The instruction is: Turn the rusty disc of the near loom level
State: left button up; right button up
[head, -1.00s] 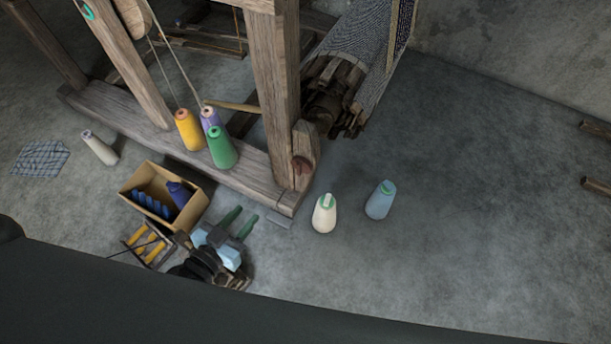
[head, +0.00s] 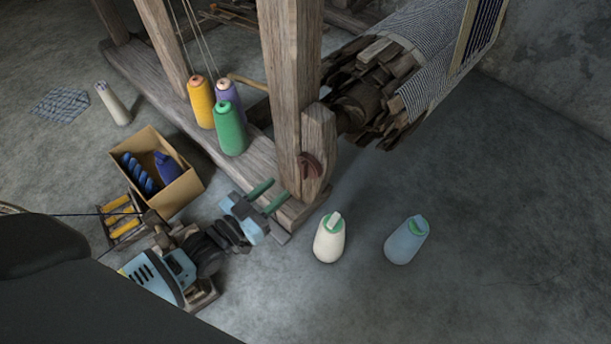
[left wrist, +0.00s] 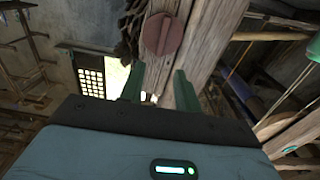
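The rusty disc (head: 311,165) is a round reddish-brown piece on the end of the near loom's post (head: 318,140), low down. In the left wrist view the disc (left wrist: 162,34) shows face-on with a raised bar across it, standing nearly upright in that picture. My left gripper (head: 272,195) points at the post from the left, its two green fingers apart and empty. In the left wrist view the fingers (left wrist: 158,88) are spread below the disc, with a gap between them and it. My right gripper is not in view.
Yellow, purple and green cones (head: 230,130) stand on the loom's bottom beam. A cardboard box (head: 187,188) and a rack (head: 121,222) lie left of my arm. The floor at right is clear.

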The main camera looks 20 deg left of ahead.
aim_at(302, 168)
pick_arm(q)
jog(key=b+x, duration=0.1)
jog(key=x, duration=0.1)
jog(key=b+x, duration=0.1)
jog(key=x, duration=0.1)
jog(key=b+x, duration=0.1)
jog(key=x, duration=0.2)
jog(key=shift+f, duration=0.35)
jog(key=shift+w+d, duration=0.2)
jog(key=shift+w, duration=0.3)
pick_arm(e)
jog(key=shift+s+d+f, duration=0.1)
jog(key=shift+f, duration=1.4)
pick_arm(q)
jog(key=c, duration=0.6)
grip_shut()
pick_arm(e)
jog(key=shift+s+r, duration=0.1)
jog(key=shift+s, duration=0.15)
